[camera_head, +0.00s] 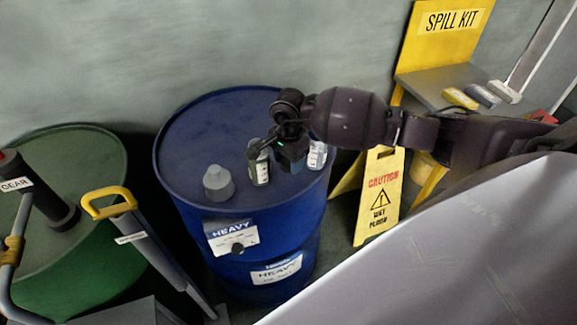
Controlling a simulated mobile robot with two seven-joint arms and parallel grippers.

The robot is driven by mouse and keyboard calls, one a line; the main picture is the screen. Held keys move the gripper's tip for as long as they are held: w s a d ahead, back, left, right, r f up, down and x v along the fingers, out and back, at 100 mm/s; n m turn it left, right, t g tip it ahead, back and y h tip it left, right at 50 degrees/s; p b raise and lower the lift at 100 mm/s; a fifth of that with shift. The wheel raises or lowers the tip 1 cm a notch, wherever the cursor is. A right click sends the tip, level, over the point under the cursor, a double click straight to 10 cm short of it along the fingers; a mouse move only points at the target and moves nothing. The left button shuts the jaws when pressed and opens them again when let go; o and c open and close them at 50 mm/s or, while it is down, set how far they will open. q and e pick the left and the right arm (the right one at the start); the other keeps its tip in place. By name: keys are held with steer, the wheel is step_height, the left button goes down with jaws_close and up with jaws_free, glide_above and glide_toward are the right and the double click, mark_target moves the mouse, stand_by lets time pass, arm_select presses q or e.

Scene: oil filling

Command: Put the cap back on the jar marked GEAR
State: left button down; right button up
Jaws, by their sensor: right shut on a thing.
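My right gripper (277,143) is over the blue drum (190,135), its arm coming in from the right. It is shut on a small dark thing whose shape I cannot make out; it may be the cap. A small jar (259,168) with a pale green label stands upright on the drum, just left of and partly behind the gripper. A second small jar (317,155) with a white label stands to the gripper's right, partly hidden. I cannot read either jar's label, so I cannot tell which is marked GEAR. My left gripper is not in view.
A grey funnel-like thing (218,183) stands on the drum left of the jars. A green drum (100,250) bears a dark pump marked GEAR (38,190). A yellow-handled trolley (110,203) is between the drums. A caution sign (380,195) and spill kit stand (440,85) are right.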

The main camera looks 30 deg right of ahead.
mark_target(288, 161)
step_height(288, 161, up, 17)
steer(key=shift+b, duration=0.35)
